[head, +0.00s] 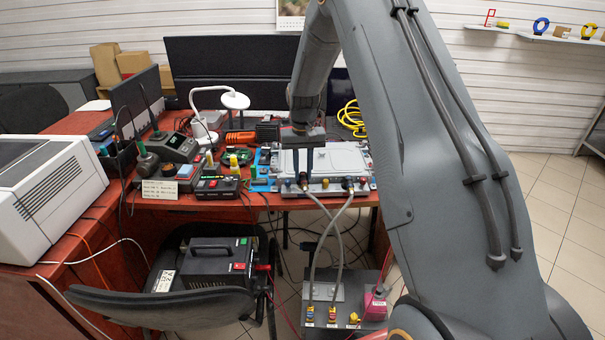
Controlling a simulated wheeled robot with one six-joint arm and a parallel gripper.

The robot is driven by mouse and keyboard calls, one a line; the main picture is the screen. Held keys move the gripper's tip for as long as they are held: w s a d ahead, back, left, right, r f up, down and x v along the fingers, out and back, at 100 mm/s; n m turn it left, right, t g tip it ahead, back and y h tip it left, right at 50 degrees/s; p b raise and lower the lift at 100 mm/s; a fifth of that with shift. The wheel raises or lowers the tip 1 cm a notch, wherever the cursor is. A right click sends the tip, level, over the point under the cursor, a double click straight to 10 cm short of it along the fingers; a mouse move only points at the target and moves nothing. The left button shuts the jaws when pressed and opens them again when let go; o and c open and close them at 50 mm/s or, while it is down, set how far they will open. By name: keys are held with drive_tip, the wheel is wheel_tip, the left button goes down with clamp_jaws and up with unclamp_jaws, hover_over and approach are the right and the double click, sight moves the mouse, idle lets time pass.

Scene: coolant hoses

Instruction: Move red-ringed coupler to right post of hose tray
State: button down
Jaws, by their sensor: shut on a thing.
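My gripper (303,179) points down at the front left of a flat grey metal unit on the red table. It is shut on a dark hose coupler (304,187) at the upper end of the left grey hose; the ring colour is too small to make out. A second coupler (348,183) is at the unit's front right, with another grey hose. Both hoses hang over the table edge to a low grey box (338,292), which seems to be the hose tray. Small coloured fittings, including a yellow one at right (354,318), stand along its front.
The grey metal unit (345,157) fills the table's right part. Left of it are a black switch box (217,188), a white lamp (235,100) and tools. A chair (180,310) stands in front. A pink item (375,305) is at the box's right.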

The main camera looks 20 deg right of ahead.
drive_tip(key=shift+r+p, duration=1.2)
drive_tip(key=shift+r, duration=1.4)
drive_tip(key=shift+f+b, duration=0.15)
drive_tip(key=shift+b, duration=0.3)
drive_tip(key=s+a+p, duration=0.5)
drive_tip(key=s, duration=0.8)
wheel_tip(320, 180, down, 15)
drive_tip(key=s+a+b, duration=0.1)
drive_tip(key=s+b, duration=0.1)
drive_tip(key=b, duration=0.8)
drive_tip(key=s+d+f+n+b, duration=0.2)
drive_tip(key=d+f+n+b, duration=0.3)
drive_tip(key=f, duration=0.5)
drive_tip(key=s+d+f+n+b, duration=0.2)
drive_tip(key=d+f+n+b, duration=0.1)
drive_tip(key=d+f, duration=0.55)
drive_tip(key=shift+w+d+f+b, duration=0.15)
drive_tip(key=shift+w+f+b, duration=1)
drive_tip(key=shift+f, duration=1.15)
drive_tip(key=shift+w+d+f+b, duration=0.2)
drive_tip(key=shift+w+f+b, duration=0.45)
drive_tip(key=shift+f+b, duration=1.3)
drive_tip(key=shift+w+d+f+b, duration=0.15)
drive_tip(key=shift+w+f+b, duration=0.85)
drive_tip(key=shift+f, duration=1.6)
drive_tip(key=shift+s, duration=0.1)
